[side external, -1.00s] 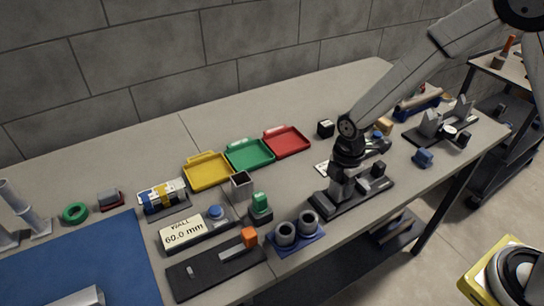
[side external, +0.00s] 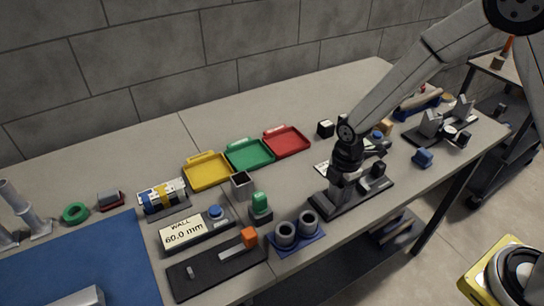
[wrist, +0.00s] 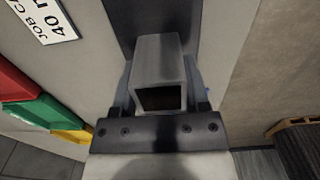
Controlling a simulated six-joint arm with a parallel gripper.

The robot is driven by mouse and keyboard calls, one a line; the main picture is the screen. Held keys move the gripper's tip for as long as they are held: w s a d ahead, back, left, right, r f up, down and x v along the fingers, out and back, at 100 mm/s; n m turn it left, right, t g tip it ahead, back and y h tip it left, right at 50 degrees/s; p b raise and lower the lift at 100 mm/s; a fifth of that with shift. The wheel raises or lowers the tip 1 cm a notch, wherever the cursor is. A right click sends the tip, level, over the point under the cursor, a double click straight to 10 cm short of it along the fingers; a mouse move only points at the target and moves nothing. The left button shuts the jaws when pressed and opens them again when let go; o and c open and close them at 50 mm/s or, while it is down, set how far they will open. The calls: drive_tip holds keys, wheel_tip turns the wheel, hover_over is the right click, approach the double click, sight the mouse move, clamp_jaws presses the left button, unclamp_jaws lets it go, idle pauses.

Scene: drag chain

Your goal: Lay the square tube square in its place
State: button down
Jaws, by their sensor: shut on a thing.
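The grey square tube (wrist: 158,58) sits between the fingers of my gripper (wrist: 160,95), with its dark open end facing the wrist camera. In the side view my gripper (side external: 341,190) is low over a dark fixture base (side external: 350,197) near the table's front edge. The tube is mostly hidden by the gripper there. In the wrist view the dark base (wrist: 122,18) runs behind the tube. I cannot tell whether the tube touches the base.
A job card (wrist: 47,18) lies beside the base. Yellow (side external: 207,171), green (side external: 249,155) and red (side external: 286,142) trays stand to the left. A gauge block marked 60.0 mm (side external: 184,233) and two grey rings (side external: 296,232) are nearer the front. The table's back strip is clear.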

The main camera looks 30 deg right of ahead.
idle(0.3)
unclamp_jaws()
drive_tip(key=shift+r, duration=0.1)
wheel_tip(320, 180, up, 8)
drive_tip(key=shift+f, duration=0.2)
idle(0.5)
idle(0.5)
drive_tip(key=s+d+r+m+t, duration=0.1)
drive_tip(key=s+d+m, duration=0.2)
drive_tip(key=m, duration=0.6)
drive_tip(key=s+d+r+m+t, duration=0.1)
drive_tip(key=s+d+m, duration=0.2)
drive_tip(key=s+m, duration=0.4)
drive_tip(key=shift+s+d+m+t, duration=0.2)
drive_tip(key=shift+d+m+t, duration=0.1)
drive_tip(key=shift+m, duration=0.7)
drive_tip(key=shift+r, duration=0.1)
